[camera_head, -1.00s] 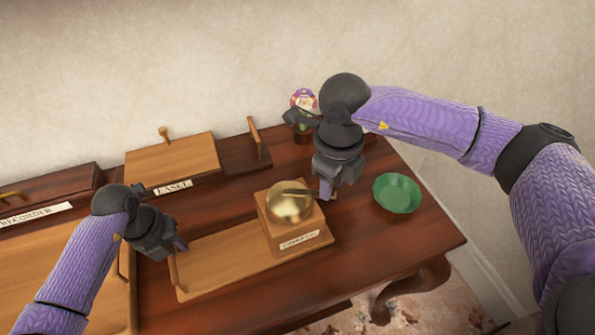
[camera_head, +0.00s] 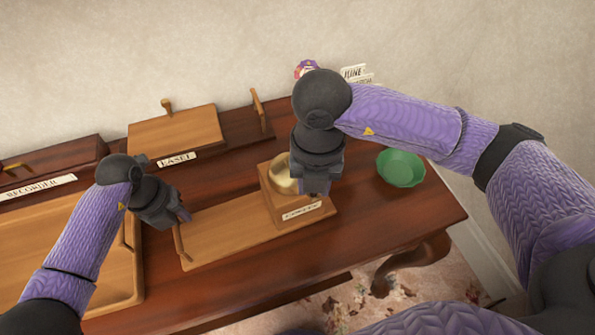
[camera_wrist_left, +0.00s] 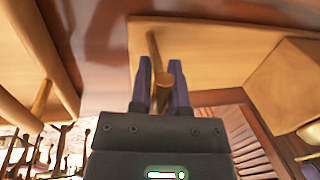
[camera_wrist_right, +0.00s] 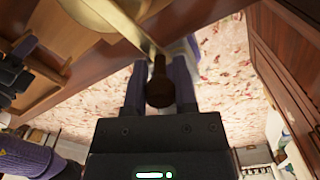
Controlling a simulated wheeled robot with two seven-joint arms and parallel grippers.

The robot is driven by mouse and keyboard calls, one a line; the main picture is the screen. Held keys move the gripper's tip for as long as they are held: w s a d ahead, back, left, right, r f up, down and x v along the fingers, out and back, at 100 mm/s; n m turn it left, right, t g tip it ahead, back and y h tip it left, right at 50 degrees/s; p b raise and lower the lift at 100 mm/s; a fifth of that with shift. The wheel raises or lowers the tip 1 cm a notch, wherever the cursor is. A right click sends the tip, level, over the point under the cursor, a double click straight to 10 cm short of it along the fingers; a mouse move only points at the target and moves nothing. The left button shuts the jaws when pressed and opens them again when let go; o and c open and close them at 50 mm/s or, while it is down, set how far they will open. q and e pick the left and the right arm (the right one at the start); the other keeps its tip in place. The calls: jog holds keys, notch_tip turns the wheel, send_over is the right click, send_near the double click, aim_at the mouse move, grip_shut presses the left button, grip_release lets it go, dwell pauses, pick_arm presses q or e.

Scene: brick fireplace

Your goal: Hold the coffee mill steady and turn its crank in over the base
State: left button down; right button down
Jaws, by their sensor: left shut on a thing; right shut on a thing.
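The coffee mill is a wooden box (camera_head: 271,207) with a brass dome (camera_head: 281,180) and a front label, on a long wooden base (camera_head: 228,236). My left gripper (camera_head: 182,214) is shut on the upright handle (camera_head: 180,245) at the base's left end; the left wrist view shows this wooden handle (camera_wrist_left: 158,65) between the fingers. My right gripper (camera_head: 314,194) is at the mill's front right, hiding part of the dome and most of the crank. The right wrist view shows it shut on the dark crank knob (camera_wrist_right: 159,84), with the metal crank arm (camera_wrist_right: 135,24) leading to the dome.
A green bowl (camera_head: 401,168) stands right of the mill near the table's right end. Wooden boxes labelled EASEL (camera_head: 175,130) and RECORDER (camera_head: 45,165) stand behind. A wooden tray (camera_head: 85,256) lies left of the base. The table's front strip (camera_head: 270,262) is clear.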

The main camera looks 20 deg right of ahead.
jog(key=w+a+m, duration=0.6)
jog(key=a+m, duration=0.2)
jog(key=m, duration=1)
jog(key=shift+w+a, duration=0.15)
jog(key=shift+a, duration=0.15)
dwell(0.4)
jog(key=shift+c, duration=2)
grip_release()
